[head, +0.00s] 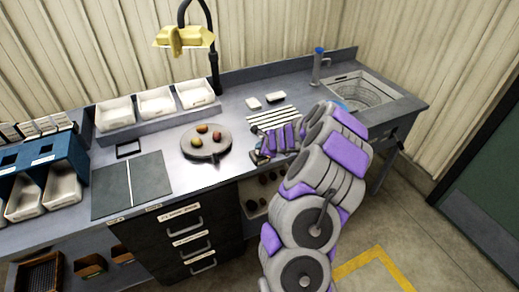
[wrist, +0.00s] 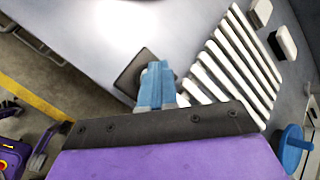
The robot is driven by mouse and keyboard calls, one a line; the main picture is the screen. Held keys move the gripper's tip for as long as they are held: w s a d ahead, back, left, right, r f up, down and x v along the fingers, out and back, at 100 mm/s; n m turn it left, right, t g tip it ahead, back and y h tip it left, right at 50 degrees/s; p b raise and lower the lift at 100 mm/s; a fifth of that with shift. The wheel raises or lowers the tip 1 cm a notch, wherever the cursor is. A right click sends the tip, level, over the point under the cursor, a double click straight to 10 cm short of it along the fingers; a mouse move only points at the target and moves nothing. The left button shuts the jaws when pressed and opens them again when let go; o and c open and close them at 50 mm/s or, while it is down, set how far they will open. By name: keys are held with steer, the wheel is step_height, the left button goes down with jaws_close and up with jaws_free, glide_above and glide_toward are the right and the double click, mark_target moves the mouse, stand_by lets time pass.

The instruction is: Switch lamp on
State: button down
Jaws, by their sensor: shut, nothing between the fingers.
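The lamp (head: 184,38) has a yellow head on a black curved stem (head: 214,72) at the back of the counter. I cannot tell whether it is lit, and I cannot make out a switch on it. My gripper (head: 260,157) is low over the counter's front part, right of the round board and well apart from the lamp. In the wrist view its blue fingers (wrist: 156,80) are shut and empty. A small dark square piece (wrist: 133,72) lies beside or just under the fingertips; I cannot tell if they touch.
A round board (head: 206,147) with several potatoes is left of my gripper. White trays (head: 156,102) stand behind it. A rack of white strips (head: 273,118) lies close beyond my gripper, with the sink (head: 362,90) at right. A dark mat (head: 131,186) is at left.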

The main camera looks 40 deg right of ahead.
step_height(320, 180, up, 6)
steer(key=p, duration=0.5)
steer(key=shift+r+p, duration=0.1)
steer(key=shift+p, duration=0.3)
stand_by(0.3)
